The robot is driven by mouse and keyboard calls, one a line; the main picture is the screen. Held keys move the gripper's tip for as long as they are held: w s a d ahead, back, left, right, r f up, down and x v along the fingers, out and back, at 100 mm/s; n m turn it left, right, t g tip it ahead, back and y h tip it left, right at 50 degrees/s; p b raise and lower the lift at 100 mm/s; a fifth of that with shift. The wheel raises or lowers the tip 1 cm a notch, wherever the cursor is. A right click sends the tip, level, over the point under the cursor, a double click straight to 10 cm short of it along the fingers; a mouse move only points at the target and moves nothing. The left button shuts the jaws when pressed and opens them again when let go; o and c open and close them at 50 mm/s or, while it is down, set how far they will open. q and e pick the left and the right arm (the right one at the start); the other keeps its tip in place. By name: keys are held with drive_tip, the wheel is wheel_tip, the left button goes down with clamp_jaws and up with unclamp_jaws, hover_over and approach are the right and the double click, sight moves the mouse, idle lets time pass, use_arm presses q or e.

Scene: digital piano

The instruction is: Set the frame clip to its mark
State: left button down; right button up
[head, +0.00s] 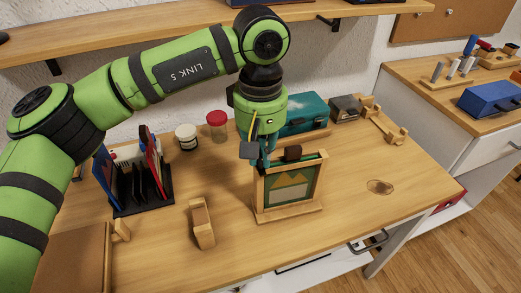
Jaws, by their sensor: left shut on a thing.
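A wooden picture frame (289,205) with a green and yellow mountain picture stands upright on a wooden foot on the bench. A dark brown block (293,152), which looks like the frame clip, sits at the frame's top edge, near the middle. My left gripper (264,163) points down at the top left of the frame, its fingers shut. The fingers overlap the frame's upper left corner, and the grip itself is partly hidden. A small green patch (323,153) shows at the top right corner. I cannot tell whether it is the mark. My right gripper is out of view.
Left of the frame are a wooden block stand (202,222) and a black rack (143,197) with upright items. Behind are a white jar (186,137), a red-lidded jar (217,126) and a teal box (305,113). The bench right of the frame is mostly clear.

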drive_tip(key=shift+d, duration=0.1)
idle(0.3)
use_arm(q)
drive_tip(key=c, duration=1.2)
unclamp_jaws()
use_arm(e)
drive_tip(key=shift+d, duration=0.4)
use_arm(q)
drive_tip(key=shift+r, duration=0.45)
wheel_tip(320, 180, up, 11)
drive_tip(key=shift+r, duration=0.1)
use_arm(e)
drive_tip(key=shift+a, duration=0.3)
